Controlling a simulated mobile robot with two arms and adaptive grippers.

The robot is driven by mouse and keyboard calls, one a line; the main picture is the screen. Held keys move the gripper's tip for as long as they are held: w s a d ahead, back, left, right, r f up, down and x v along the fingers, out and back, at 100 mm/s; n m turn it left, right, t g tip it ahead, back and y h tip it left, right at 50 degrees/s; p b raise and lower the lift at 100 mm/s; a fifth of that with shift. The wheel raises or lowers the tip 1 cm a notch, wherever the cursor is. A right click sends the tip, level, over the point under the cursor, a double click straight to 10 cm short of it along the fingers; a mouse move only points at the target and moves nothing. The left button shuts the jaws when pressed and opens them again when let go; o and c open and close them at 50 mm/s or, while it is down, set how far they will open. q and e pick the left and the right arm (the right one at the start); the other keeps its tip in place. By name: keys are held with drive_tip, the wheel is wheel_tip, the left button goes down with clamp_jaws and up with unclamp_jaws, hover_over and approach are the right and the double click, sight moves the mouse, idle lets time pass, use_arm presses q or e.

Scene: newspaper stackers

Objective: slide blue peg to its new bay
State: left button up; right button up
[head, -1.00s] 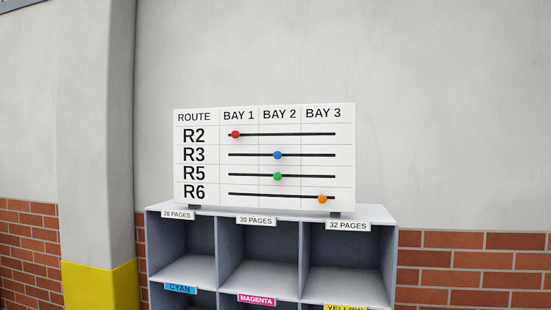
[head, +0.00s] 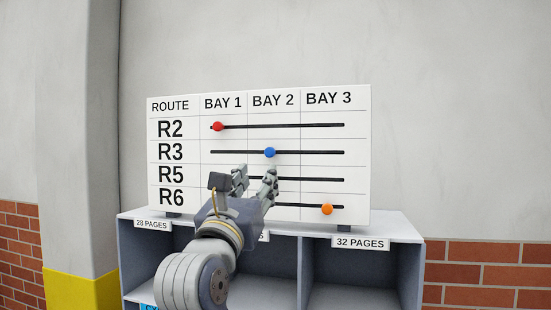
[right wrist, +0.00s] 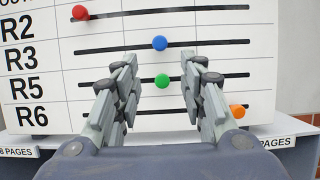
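The white route board (head: 358,150) stands on top of a grey shelf unit. The blue peg (head: 269,152) sits on the R3 slot under BAY 2. It also shows in the right wrist view (right wrist: 160,43), above and beyond the fingertips. My right gripper (head: 255,174) is open and empty in front of the board, just below the blue peg. In the right wrist view its fingers (right wrist: 163,75) are spread, with the green peg (right wrist: 162,81) seen between them on the R5 slot. The gripper hides the green peg in the head view. My left gripper is out of view.
The red peg (head: 218,126) is on R2 under BAY 1. The orange peg (head: 327,209) is on R6 under BAY 3. The R3 slot is clear on both sides of the blue peg. The shelf unit (head: 405,229) with labelled compartments stands below the board.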

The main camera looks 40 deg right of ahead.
sight(269, 153)
drive_tip(key=w+d+r+p, duration=0.1)
drive_tip(key=d+r+p, duration=0.1)
drive_tip(key=w+d+r+p, duration=0.1)
drive_tip(key=r, duration=0.1)
drive_tip(key=shift+w, duration=0.3)
drive_tip(key=w+d, duration=0.1)
drive_tip(key=w+d+p, duration=0.1)
drive_tip(key=shift+d+r, duration=0.15)
drive_tip(key=shift+d, duration=0.15)
drive_tip(key=shift+w+d+r+p, duration=0.25)
drive_tip(key=shift+w+p, duration=0.05)
drive_tip(key=shift+p, duration=0.05)
drive_tip(key=shift+c, duration=0.8)
clamp_jaws()
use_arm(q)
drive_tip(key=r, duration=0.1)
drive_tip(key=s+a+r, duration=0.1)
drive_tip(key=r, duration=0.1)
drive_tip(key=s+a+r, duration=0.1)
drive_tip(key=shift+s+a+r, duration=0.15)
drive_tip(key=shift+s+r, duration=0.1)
